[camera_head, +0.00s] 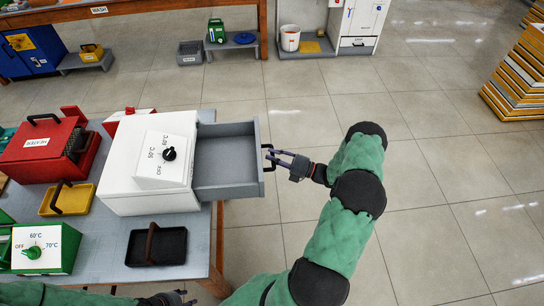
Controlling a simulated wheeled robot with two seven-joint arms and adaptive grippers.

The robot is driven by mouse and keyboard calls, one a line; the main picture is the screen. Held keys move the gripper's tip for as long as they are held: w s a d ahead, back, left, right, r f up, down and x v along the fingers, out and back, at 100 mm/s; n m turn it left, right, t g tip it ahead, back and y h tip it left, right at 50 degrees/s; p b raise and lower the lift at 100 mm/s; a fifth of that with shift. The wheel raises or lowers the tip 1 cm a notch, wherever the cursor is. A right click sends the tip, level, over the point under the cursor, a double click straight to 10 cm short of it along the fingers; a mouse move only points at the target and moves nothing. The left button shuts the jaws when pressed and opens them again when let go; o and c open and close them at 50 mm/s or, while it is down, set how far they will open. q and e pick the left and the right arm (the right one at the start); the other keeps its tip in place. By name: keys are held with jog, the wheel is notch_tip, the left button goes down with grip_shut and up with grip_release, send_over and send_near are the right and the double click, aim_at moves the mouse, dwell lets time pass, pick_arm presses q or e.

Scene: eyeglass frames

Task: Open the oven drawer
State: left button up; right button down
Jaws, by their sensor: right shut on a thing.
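The white oven (125,172) stands on the table, with a black dial on its sloped top panel. Its grey drawer (224,158) is pulled out to the right and looks empty inside. The drawer's dark handle (267,147) is on its right-hand end. My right gripper (277,158) is at the handle, shut on it, with the arm coming in from the lower right. My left gripper (178,298) is at the bottom edge, partly cut off, near the table's front; its fingers are too unclear to judge.
A black tray (172,247) lies in front of the oven. A red heater box (38,152), a yellow tray (72,199) and a green dial box (58,250) stand to the left.

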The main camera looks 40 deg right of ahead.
jog(key=c, duration=1)
grip_release()
jog(key=shift+c, duration=0.2)
jog(key=v, duration=1.2)
